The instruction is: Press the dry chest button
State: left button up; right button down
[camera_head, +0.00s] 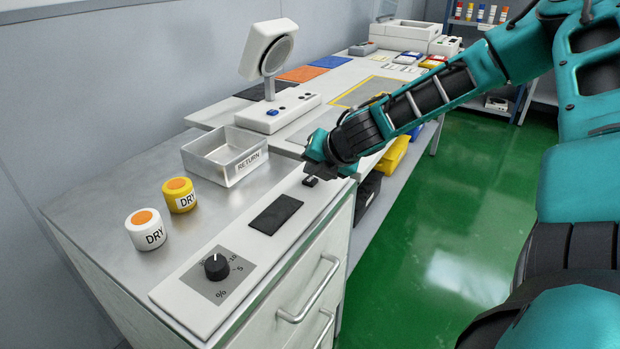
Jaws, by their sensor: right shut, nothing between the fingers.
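The dry chest is a metal-topped cabinet (110,215) with drawers at the near left. A white control strip (190,290) runs along its front top edge, with a black knob (216,266) on a percent dial and a dark blank panel (276,214). A small black button (310,182) shows at the strip's far end. My right gripper (318,172) is shut and empty, right at that button and partly covering that end. I cannot tell whether it touches the button. My left gripper is not in view.
On the chest top stand a white jar (145,235) and a yellow jar (181,201), both marked DRY, and a metal RETURN tray (224,156). Behind are a white device on a stand (268,55) and a bench with coloured mats. Green floor (450,230) is open at right.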

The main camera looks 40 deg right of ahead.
jog(key=shift+f, duration=0.1)
dwell(0.4)
jog(key=shift+f+b, duration=0.4)
jog(key=shift+b, duration=0.1)
jog(key=shift+r+p, duration=0.5)
